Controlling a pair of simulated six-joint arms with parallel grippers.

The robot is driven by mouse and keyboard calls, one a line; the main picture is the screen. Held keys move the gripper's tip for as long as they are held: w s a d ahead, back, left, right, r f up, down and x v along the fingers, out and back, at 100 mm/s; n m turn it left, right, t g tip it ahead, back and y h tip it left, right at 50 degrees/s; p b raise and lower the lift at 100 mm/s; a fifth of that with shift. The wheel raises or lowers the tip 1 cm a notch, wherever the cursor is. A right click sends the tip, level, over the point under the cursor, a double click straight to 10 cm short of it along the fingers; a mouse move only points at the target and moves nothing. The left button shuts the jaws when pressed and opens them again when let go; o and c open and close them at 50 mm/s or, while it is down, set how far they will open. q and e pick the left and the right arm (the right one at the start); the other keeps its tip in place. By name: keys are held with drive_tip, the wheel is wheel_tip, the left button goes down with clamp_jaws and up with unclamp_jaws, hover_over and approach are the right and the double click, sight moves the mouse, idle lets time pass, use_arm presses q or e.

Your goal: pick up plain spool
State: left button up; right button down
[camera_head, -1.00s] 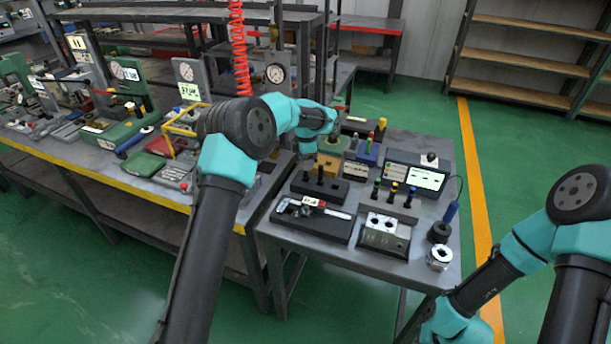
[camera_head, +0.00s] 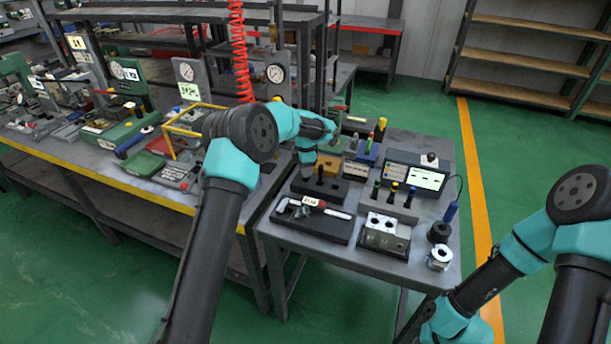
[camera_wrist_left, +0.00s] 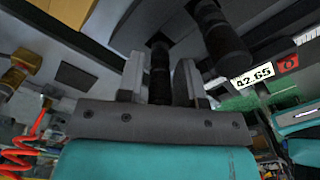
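A black block (camera_head: 330,191) holds two upright dark spools near the middle of the table; I cannot tell by markings which is the plain spool. My left gripper (camera_head: 307,173) is lowered over the left one and hides most of it. The other spool (camera_head: 320,173) stands just to the right. In the left wrist view, my left gripper (camera_wrist_left: 162,85) has its fingers apart, with one dark spool (camera_wrist_left: 160,72) between them and a gap beside it. The second spool (camera_wrist_left: 222,42) stands outside the fingers. My right gripper is out of the picture.
A black tray with a digital caliper (camera_head: 325,208) lies in front of the block. A metal valve block (camera_head: 384,234) and a rack of colour-topped plugs (camera_head: 395,200) stand to the right.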

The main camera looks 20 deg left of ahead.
use_arm(q)
clamp_jaws()
wheel_tip(320, 180, up, 10)
drive_tip(key=shift+r, duration=0.1)
idle(0.7)
idle(0.4)
